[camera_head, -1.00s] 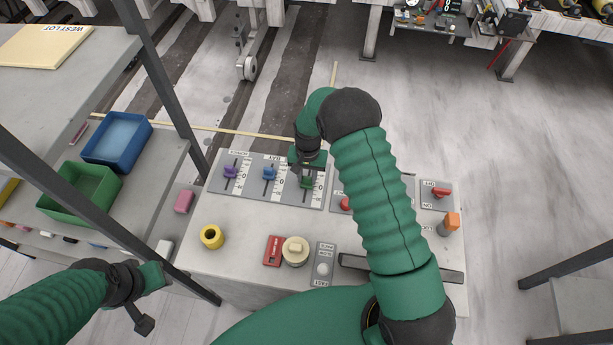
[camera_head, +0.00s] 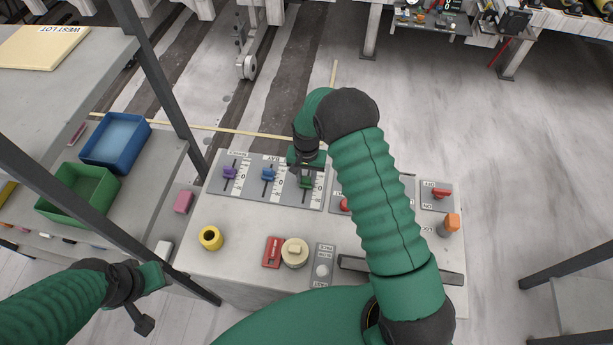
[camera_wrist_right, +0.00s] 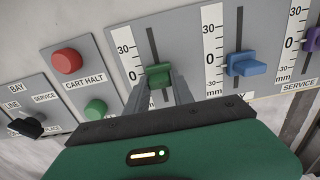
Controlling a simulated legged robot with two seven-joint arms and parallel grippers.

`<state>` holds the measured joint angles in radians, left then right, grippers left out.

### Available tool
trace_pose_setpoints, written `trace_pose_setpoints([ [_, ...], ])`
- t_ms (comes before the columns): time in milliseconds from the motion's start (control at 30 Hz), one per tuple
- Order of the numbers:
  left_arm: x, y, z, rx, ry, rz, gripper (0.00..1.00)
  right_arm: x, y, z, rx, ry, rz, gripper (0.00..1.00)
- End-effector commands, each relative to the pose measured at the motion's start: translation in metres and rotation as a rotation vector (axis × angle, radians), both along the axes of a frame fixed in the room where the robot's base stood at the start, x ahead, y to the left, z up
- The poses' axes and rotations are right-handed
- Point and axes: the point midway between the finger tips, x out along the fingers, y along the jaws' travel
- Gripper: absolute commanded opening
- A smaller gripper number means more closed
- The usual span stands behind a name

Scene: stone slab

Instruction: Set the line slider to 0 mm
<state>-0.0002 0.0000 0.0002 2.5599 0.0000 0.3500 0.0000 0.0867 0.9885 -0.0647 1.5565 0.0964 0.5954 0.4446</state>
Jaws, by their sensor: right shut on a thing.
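The green slider (camera_head: 306,182), third from the left on the slider panel, has its name label hidden by my right arm. The wrist view shows the green slider (camera_wrist_right: 158,74) in its slot, about level with the 0 of the mm scale to its left; 30 is at the scale's other end. My right gripper (camera_wrist_right: 158,92) is shut on the green slider, one finger on each side. It shows from above in the head view (camera_head: 306,172). My left gripper (camera_head: 146,302) is at lower left, away from the panel; its jaws are unclear.
A blue slider (camera_wrist_right: 246,64), labelled BAY, and a purple slider (camera_head: 230,173), labelled SERVICE, sit beside it. A red CART HALT button (camera_wrist_right: 66,61) and a green button (camera_wrist_right: 96,108) are on the neighbouring plate. A yellow ring (camera_head: 210,238) stands on the slab.

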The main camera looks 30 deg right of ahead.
Motion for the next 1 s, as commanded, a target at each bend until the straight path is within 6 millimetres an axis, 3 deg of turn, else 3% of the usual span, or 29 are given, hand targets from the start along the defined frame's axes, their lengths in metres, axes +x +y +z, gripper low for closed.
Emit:
trace_pose_setpoints([
  [567, -0.0001, 0.0001, -0.0041, 0.000, 0.000, 0.000, 0.36, -0.0037, 0.0021, -0.0015, 0.001, 0.007, 0.000, 0.00],
  [600, -0.0001, 0.0001, -0.0040, 0.000, 0.000, 0.000, 0.36, -0.0036, 0.0020, -0.0015, 0.001, 0.007, 0.000, 0.31],
  [733, 0.0000, 0.0001, -0.0040, 0.000, 0.000, 0.000, 0.36, -0.0033, 0.0018, -0.0012, 0.001, 0.005, 0.000, 0.48],
  [1000, 0.0000, 0.0001, -0.0039, 0.000, 0.000, 0.000, 0.36, -0.0030, 0.0015, -0.0004, 0.000, 0.004, 0.000, 0.51],
])
